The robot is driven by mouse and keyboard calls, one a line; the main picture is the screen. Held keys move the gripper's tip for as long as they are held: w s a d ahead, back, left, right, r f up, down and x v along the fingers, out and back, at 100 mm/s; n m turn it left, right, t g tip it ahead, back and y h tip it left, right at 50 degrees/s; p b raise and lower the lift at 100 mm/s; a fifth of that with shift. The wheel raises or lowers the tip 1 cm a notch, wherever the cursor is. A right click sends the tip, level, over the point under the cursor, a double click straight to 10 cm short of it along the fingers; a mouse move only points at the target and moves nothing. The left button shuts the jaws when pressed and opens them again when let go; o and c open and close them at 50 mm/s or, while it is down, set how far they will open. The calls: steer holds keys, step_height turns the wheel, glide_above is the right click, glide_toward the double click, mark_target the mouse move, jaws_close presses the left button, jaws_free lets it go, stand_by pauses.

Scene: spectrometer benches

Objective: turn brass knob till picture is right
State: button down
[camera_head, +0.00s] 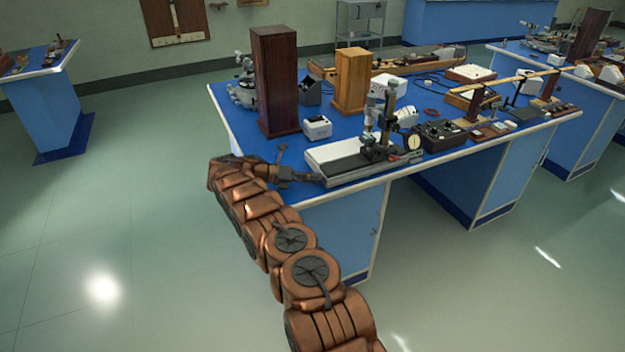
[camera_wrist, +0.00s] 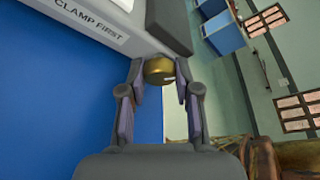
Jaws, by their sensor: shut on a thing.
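The brass knob (camera_wrist: 159,70) shows in the wrist view, at the end of a grey and white instrument base. My gripper (camera_wrist: 159,78) has its two fingers on either side of the knob and is shut on it. In the head view my gripper (camera_head: 312,177) is at the left end of the instrument (camera_head: 350,160), near the bench's front edge; the knob is too small to make out there. The instrument has a white base, a dark bed and an upright stand. A label reading "CLAMP FIRST" (camera_wrist: 90,18) is on its side. No picture or screen display can be made out.
The blue bench top (camera_head: 235,120) holds a tall dark wooden box (camera_head: 276,80), a lighter wooden box (camera_head: 352,80) and a small white box (camera_head: 317,127) behind the instrument. A black control box (camera_head: 441,135) stands to its right. The floor left of the bench is clear.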

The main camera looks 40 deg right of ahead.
stand_by(0.4)
steer(key=c, duration=1.1)
jaws_free()
steer(key=shift+r, duration=0.15)
step_height(320, 180, up, 10)
